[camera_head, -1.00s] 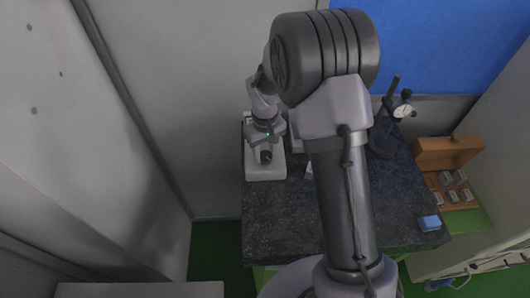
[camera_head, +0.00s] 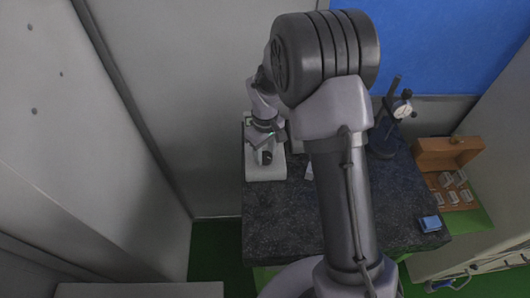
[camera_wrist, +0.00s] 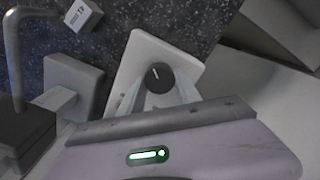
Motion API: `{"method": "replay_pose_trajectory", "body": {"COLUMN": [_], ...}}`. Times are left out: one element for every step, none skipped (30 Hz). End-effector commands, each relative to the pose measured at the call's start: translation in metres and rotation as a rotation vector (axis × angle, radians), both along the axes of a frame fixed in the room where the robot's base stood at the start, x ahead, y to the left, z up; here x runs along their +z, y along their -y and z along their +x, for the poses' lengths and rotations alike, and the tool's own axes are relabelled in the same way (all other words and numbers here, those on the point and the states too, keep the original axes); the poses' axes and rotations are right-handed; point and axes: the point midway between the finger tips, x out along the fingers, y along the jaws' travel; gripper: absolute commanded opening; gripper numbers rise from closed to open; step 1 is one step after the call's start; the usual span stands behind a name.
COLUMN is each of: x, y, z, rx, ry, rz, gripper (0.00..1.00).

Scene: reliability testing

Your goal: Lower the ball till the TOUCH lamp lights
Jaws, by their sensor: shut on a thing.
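A pale instrument (camera_head: 265,174) stands on the dark speckled bench top, against the back left. Its white body also shows in the wrist view (camera_wrist: 150,46). My gripper (camera_wrist: 161,88) points down over it, with its two fingertips closed around a round black knob with a white line (camera_wrist: 160,74). The knob also shows small and dark in the head view (camera_head: 266,158). I cannot make out the ball or a lit TOUCH lamp. A small green patch (camera_head: 248,121) shows at the instrument's back, partly behind my wrist; I cannot tell what it is.
A dial gauge stand (camera_head: 385,130) is at the bench's back right. The front left bench top is clear.

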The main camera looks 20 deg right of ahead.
Motion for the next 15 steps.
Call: {"method": "replay_pose_trajectory", "body": {"x": [0.0011,0.0011,0.0011,0.0010,0.0010,0.0008,0.0007,0.0007,0.0006,0.0005,0.0005,0.0004,0.0006,0.0013,0.0038], "y": [0.0000,0.0000,0.0000,0.0000,0.0000,0.0000,0.0000,0.0000,0.0000,0.0000,0.0000,0.0000,0.0000,0.0000,0.0001], "z": [0.0011,0.0011,0.0011,0.0010,0.0009,0.0008,0.0007,0.0007,0.0006,0.0004,0.0004,0.0004,0.0004,0.0004,0.0007], "rx": [0.000,0.000,0.000,0.000,0.000,0.000,0.000,0.000,-0.001,-0.001,-0.001,-0.001,-0.001,-0.001,0.000], "ry": [0.004,0.004,0.003,0.003,0.002,0.002,0.002,0.002,0.002,0.001,0.001,0.001,0.001,0.001,0.002], "rz": [0.000,0.000,0.001,0.001,0.000,0.000,0.000,0.000,0.000,0.000,0.000,0.000,0.000,0.000,0.000], "gripper": [0.00,0.44,0.52,0.58,0.62,0.62,0.62,0.62,0.62,0.62,0.62,0.62,0.62,0.62,0.62]}}
